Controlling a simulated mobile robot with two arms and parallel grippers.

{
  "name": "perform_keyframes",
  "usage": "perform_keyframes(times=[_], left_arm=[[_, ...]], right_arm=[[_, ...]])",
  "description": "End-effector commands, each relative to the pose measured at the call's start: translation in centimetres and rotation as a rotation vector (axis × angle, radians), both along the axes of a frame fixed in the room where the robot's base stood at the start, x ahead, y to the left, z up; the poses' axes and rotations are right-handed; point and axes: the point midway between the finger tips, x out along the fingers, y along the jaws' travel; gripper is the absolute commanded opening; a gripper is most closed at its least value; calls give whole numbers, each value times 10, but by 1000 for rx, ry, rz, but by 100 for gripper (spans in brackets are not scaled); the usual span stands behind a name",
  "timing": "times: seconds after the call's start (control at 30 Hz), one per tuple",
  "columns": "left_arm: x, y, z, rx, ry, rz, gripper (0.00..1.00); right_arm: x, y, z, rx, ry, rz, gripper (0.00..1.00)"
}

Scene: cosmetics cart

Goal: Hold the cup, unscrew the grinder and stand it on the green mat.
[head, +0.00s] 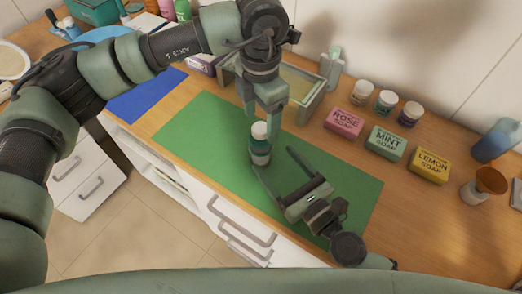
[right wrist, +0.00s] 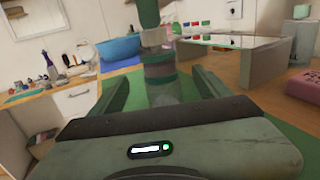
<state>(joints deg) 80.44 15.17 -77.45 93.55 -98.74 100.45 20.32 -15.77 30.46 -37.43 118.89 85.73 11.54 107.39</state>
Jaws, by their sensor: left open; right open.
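A small upright container stands on the green mat (head: 325,205), with a pale top I take as the grinder (head: 260,131) and a dark-banded, clear-looking lower body I take as the cup (head: 260,155). In the right wrist view the cup (right wrist: 161,78) appears between my right fingers, with gaps on both sides. My right gripper (head: 272,160) is open, low over the mat, its fingertips near the cup. My left gripper (head: 264,115) is open, pointing down just above the grinder; whether it touches is unclear. It partly hides the container's top in the right wrist view.
A glass-topped box (head: 308,100) stands behind the mat. Pink (head: 344,122), green (head: 386,143) and yellow (head: 429,165) soap boxes line the right, with small jars (head: 385,101) behind. A blue mat (head: 147,95) lies left. The green mat's right part is mostly clear.

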Motion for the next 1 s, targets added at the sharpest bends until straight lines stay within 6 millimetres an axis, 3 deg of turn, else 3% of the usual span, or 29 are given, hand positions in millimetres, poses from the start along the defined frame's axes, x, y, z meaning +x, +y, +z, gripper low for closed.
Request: perform_keyframes(times=[0.27,0.63,1.0], left_arm=[[0,0,0,0,0,0,69],[0,0,0,0,0,0,69],[0,0,0,0,0,0,69]], right_arm=[[0,-1,-37,-17,6,2,77],[49,32,-34,-5,9,-4,77],[62,41,-35,-7,9,-2,77]])
